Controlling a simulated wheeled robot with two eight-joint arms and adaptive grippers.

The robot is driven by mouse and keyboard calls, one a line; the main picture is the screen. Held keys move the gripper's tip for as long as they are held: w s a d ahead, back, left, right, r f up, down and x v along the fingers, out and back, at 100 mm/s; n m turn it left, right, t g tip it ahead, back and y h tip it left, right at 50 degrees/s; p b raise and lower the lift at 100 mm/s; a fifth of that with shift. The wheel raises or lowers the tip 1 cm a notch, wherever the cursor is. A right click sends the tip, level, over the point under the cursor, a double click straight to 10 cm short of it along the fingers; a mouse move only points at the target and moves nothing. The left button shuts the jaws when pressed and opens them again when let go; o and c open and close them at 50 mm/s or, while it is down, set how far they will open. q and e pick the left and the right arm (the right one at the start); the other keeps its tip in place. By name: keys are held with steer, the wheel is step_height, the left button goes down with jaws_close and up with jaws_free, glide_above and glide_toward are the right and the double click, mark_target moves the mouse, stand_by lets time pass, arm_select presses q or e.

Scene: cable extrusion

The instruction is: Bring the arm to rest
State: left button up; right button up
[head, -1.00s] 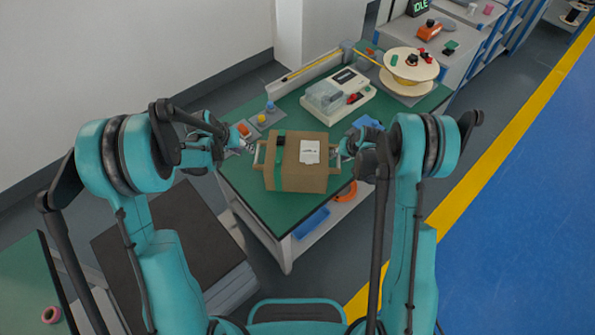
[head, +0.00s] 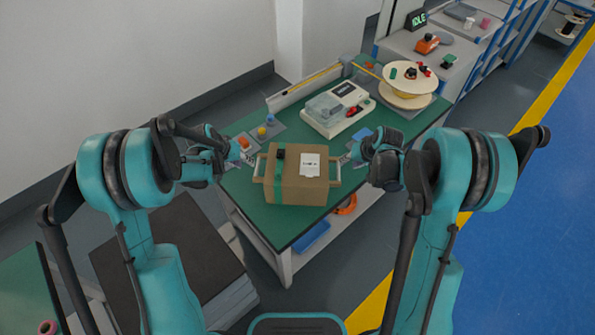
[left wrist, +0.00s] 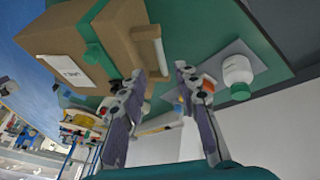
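A brown cardboard box (head: 310,188) with a green strap, a white label and a light handle on each side sits on the green table (head: 240,190). My left gripper (head: 247,157) is just left of the box, near its left handle. In the left wrist view, the left gripper (left wrist: 159,72) has its two fingers apart with nothing between them, and the handle (left wrist: 150,47) lies beside one finger. My right gripper (head: 346,159) is at the right side of the box, close to the right handle. Its fingers are too small to read there.
A grey-white machine (head: 338,110) and a cable spool (head: 408,85) stand behind the box. A small white bottle with a green cap (left wrist: 238,75) is near my left gripper. An orange coil (head: 346,204) and a blue bin (head: 311,237) lie on the shelf below.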

arm_select(q)
steer(key=shift+r, duration=0.1)
